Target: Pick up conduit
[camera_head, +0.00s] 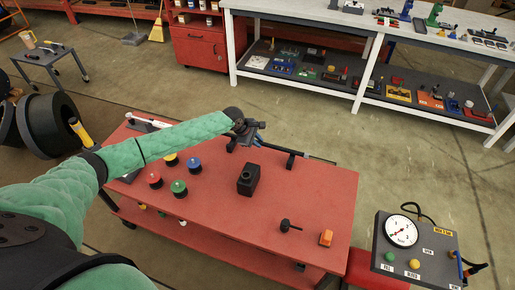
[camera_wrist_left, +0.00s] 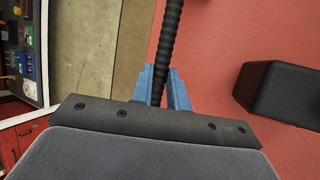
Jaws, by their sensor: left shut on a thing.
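The conduit (camera_wrist_left: 168,45) is a black ribbed tube. In the left wrist view it runs from the top edge down between the two blue fingers of my left gripper (camera_wrist_left: 162,88). The fingers are shut on it, one on each side. Its lower end is hidden behind the gripper body. In the head view my left gripper (camera_head: 250,135) is over the far edge of the red table (camera_head: 225,220). My right gripper is not in view.
A black block (camera_head: 248,180) stands near the table's middle; it also shows in the left wrist view (camera_wrist_left: 290,92). Red, green, blue and yellow knobs (camera_head: 179,188) stand at left. A gauge panel (camera_head: 415,255) is at right.

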